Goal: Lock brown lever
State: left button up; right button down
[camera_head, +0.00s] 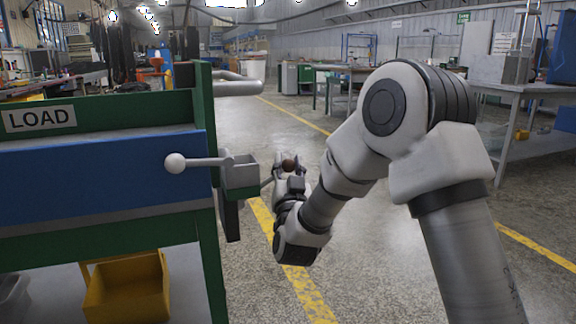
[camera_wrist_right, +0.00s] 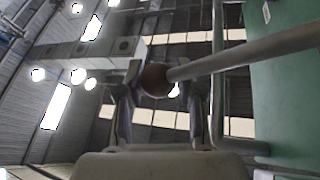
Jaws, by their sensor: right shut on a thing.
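The brown lever is a grey rod with a brown ball knob (camera_head: 289,165), at the right side of the grey latch box (camera_head: 240,175) on the cart's green end post. My right gripper (camera_head: 290,178) is at the knob with a finger on either side and is shut on it. In the right wrist view the brown knob (camera_wrist_right: 155,80) sits between the two fingers (camera_wrist_right: 160,105), and its rod (camera_wrist_right: 245,54) runs to the upper right. A second lever with a white ball knob (camera_head: 175,163) points left from the same box. My left gripper is not in view.
The cart has a blue front panel (camera_head: 100,180), a LOAD sign (camera_head: 39,118) and a yellow bin (camera_head: 128,288) on its lower shelf. A grey handle bar (camera_head: 235,88) juts from its far end. Open floor lies beyond my right arm, with workbenches further back.

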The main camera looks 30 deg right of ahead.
jog(key=shift+f, duration=0.25)
jog(key=shift+s+d+f+m+g+h, duration=0.15)
jog(key=shift+d+f+m+g, duration=0.15)
jog(key=shift+f+m, duration=0.25)
jog(key=shift+d+f+m+g+h, duration=0.15)
jog(key=shift+f+m+g, duration=0.15)
jog(key=shift+f+m, duration=0.25)
notch_tip(320, 180, down, 12)
jog(key=m+g+b, duration=0.2)
jog(key=m+g, duration=0.2)
jog(key=m, duration=0.7)
jog(key=shift+a+r+g, duration=0.2)
jog(key=shift+a+g, duration=0.05)
jog(key=shift+g, duration=0.15)
jog(key=shift+f, duration=0.1)
jog(key=c, duration=0.8)
grip_release()
jog(key=shift+a, duration=0.1)
jog(key=shift+w+a, duration=0.15)
jog(key=shift+w, duration=0.05)
jog(key=shift+s, duration=0.1)
